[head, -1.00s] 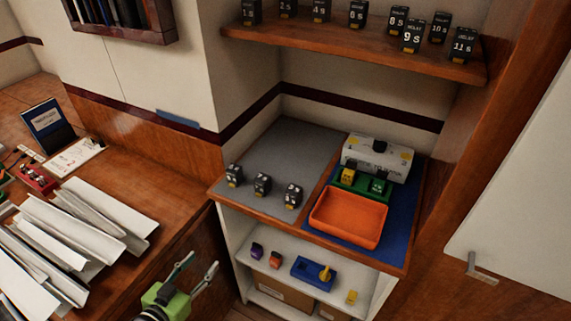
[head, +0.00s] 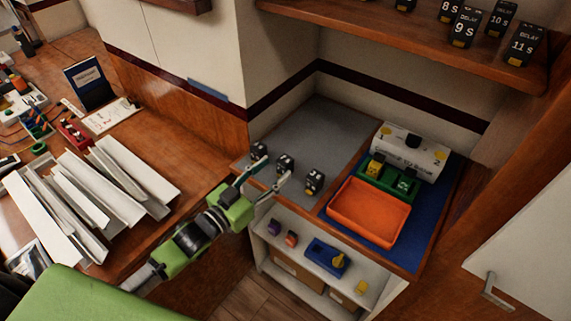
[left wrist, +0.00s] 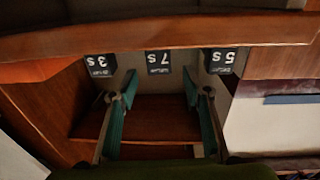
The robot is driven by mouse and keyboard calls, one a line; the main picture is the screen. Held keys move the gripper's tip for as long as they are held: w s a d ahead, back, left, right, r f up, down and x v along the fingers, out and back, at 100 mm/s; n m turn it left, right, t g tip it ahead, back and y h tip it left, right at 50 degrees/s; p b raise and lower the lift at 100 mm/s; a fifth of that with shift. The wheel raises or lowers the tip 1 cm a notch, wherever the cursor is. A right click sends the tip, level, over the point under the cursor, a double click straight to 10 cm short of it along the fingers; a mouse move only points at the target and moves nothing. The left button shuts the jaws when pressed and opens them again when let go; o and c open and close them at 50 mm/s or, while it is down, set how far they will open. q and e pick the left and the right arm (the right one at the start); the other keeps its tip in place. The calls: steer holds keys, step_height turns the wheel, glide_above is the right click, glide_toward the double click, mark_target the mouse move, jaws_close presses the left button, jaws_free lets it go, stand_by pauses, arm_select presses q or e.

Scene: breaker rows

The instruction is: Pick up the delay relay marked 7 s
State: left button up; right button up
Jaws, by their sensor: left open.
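The relay marked 7 s (left wrist: 158,62) shows upside down in the left wrist view, between the relay marked 3 s (left wrist: 100,65) and the relay marked 5 s (left wrist: 220,60). In the head view it is the middle black relay (head: 285,163) of three on the grey mat. My left gripper (head: 276,169) is open at the front edge of that counter. In the left wrist view its teal fingers (left wrist: 160,80) point toward the 7 s relay, one on each side of its line, with nothing between them. My right gripper is out of view.
An orange tray (head: 368,212), a green holder (head: 388,181) and a white device (head: 412,150) stand right of the grey mat (head: 330,128). A shelf above (head: 400,38) holds more relays. A lower shelf (head: 300,251) holds a blue box (head: 326,257) and small parts.

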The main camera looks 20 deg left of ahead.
mark_target(281, 166)
arm_select(q)
steer(key=shift+p+x, duration=0.65)
steer(key=shift+x, duration=2.1)
steer(key=shift+f, duration=0.15)
steer(key=c, duration=1.2)
